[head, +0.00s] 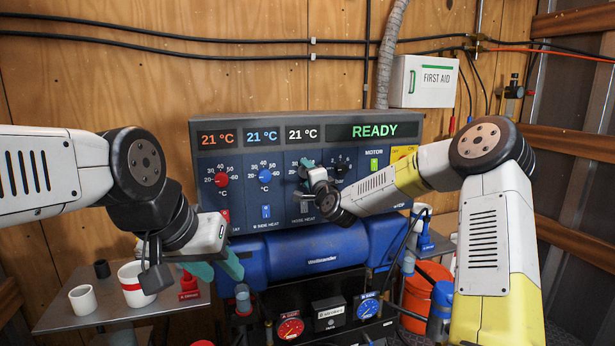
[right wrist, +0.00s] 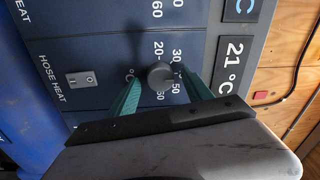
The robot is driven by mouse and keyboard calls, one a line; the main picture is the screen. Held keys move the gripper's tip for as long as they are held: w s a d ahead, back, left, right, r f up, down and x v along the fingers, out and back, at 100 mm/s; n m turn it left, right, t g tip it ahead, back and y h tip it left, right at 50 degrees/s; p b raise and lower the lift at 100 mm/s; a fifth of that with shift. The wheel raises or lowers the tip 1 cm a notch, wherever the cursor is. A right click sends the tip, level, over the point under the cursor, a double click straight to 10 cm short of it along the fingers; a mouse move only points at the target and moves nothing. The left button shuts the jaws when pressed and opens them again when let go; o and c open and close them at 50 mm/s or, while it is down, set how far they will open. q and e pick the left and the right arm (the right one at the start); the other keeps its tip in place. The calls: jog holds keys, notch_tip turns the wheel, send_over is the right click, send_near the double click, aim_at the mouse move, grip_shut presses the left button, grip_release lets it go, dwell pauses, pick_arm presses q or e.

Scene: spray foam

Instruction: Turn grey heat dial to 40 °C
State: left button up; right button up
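The grey heat dial (right wrist: 160,74) shows in the right wrist view as a round knob with scale numbers around it, above the HOSE HEAT label. My right gripper (right wrist: 158,86) is at the panel with one teal finger on each side of the knob. Gaps show between fingers and knob, so it is open around it. In the head view my right gripper (head: 309,176) hides most of this dial. Its pointer direction is not clear. The white display (head: 302,133) above it reads 21 °C. My left gripper (head: 220,268) is low at the left, empty, with teal fingers apart.
The red dial (head: 221,180) and blue dial (head: 265,176) sit left of the grey one, with a dark dial (head: 341,167) to its right. The green display (head: 360,131) reads READY. A shelf (head: 60,316) with cups stands left; an orange bucket (head: 418,298) stands right.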

jog(key=shift+s, duration=0.1)
jog(key=v, duration=0.7)
jog(key=shift+s, duration=0.35)
jog(key=shift+d+f, duration=0.1)
jog(key=s+d+n+g+h, duration=0.1)
jog(key=s+d+n+g, duration=0.2)
jog(key=s, duration=1)
jog(key=s+d+n+g+h, duration=0.1)
jog(key=s+d+n+g, duration=0.3)
jog(key=s, duration=0.9)
jog(key=s+d+n+g+h, duration=0.1)
jog(key=s+d+n+g, duration=0.3)
jog(key=s, duration=0.9)
jog(key=shift+s+d+f+n+h, duration=0.3)
jog(key=shift+s+d+n, duration=0.1)
jog(key=shift+n, duration=0.5)
